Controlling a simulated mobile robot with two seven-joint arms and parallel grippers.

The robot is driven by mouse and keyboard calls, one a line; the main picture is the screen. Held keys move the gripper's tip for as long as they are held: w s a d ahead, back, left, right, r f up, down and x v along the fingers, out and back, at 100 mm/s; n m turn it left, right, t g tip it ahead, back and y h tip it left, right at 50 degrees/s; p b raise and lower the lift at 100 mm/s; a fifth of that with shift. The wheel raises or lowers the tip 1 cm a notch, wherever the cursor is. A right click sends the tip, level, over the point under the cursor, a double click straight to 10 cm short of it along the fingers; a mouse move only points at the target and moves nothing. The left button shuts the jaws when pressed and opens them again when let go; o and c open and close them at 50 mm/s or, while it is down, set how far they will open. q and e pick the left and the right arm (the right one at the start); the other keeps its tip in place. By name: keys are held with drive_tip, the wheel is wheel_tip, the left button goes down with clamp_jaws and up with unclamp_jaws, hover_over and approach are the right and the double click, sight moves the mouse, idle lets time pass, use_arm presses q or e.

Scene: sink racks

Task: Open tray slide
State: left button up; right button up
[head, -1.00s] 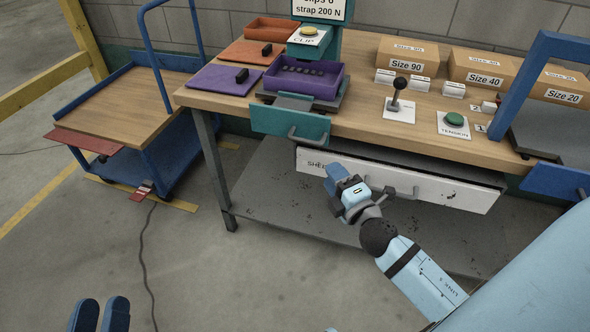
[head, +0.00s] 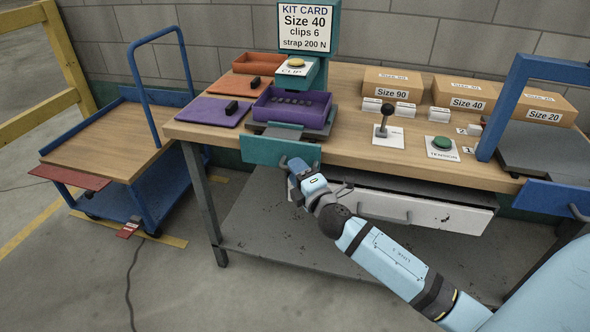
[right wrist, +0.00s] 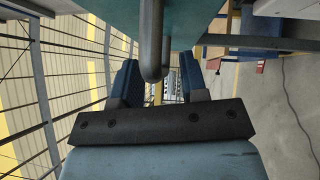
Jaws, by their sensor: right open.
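The tray slide has a teal front panel (head: 262,150) under the purple tray at the left end of the bench. Its grey handle is largely hidden behind my right gripper (head: 291,167) in the head view. In the right wrist view the grey handle (right wrist: 152,45) reaches down from the teal panel (right wrist: 205,14). The handle's end lies between the two blue fingers of my right gripper (right wrist: 158,82), which is open. I cannot tell whether a finger touches it. My left gripper is out of view.
The purple tray (head: 291,112) with dark clips sits above the slide. A white drawer (head: 425,212) stands partly out below the bench, close to my right arm. A blue-framed cart (head: 115,150) stands left.

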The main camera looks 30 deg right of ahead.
drive_tip(key=shift+w+r, duration=0.1)
drive_tip(key=shift+w, duration=0.5)
clamp_jaws()
drive_tip(key=s+a, duration=1)
drive_tip(key=a, duration=0.2)
drive_tip(key=shift+s+a, duration=0.25)
drive_tip(key=shift+s, duration=0.15)
unclamp_jaws()
